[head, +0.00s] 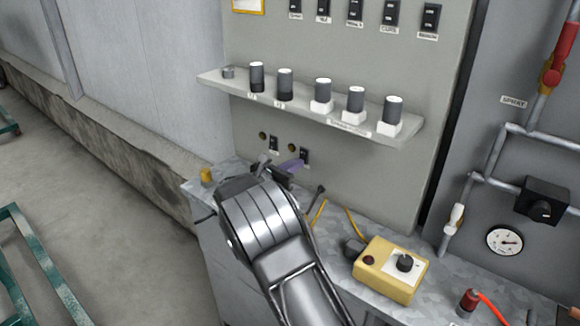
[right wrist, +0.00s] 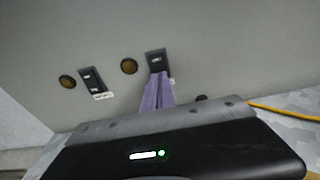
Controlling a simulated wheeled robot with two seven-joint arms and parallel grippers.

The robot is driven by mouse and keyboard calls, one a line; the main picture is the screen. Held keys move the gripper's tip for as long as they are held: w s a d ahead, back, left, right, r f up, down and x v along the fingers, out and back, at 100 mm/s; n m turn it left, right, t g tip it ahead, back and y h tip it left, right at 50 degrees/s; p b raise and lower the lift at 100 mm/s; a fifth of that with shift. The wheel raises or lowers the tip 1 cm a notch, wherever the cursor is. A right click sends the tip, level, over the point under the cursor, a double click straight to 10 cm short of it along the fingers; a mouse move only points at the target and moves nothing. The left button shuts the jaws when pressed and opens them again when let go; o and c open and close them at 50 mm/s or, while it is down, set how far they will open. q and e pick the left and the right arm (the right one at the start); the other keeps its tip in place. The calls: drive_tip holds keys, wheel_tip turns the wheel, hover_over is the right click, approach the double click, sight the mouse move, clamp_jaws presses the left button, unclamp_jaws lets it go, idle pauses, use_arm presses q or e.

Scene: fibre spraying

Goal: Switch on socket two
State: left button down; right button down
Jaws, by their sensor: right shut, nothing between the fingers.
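Two black rocker switches sit low on the grey panel, each with a round brass socket to its left. The left switch (head: 273,143) also shows in the right wrist view (right wrist: 92,82). The right switch (head: 304,156) also shows in the right wrist view (right wrist: 156,59). Their labels are too small to read. My right gripper (head: 294,165) is shut and empty. Its purple fingertips (right wrist: 157,84) are at the lower edge of the right switch and hide part of it and its label; whether they touch cannot be told. My left gripper is not in view.
A shelf (head: 410,137) with several dark cylinders juts out above the switches. A yellow control box (head: 392,270) with a knob stands on the bench, right of my arm. Pipes and a gauge (head: 505,241) are at the right. A yellow cable runs along the bench.

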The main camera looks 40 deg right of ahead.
drive_tip(key=shift+d, duration=0.2)
idle(0.3)
drive_tip(key=shift+a, duration=0.1)
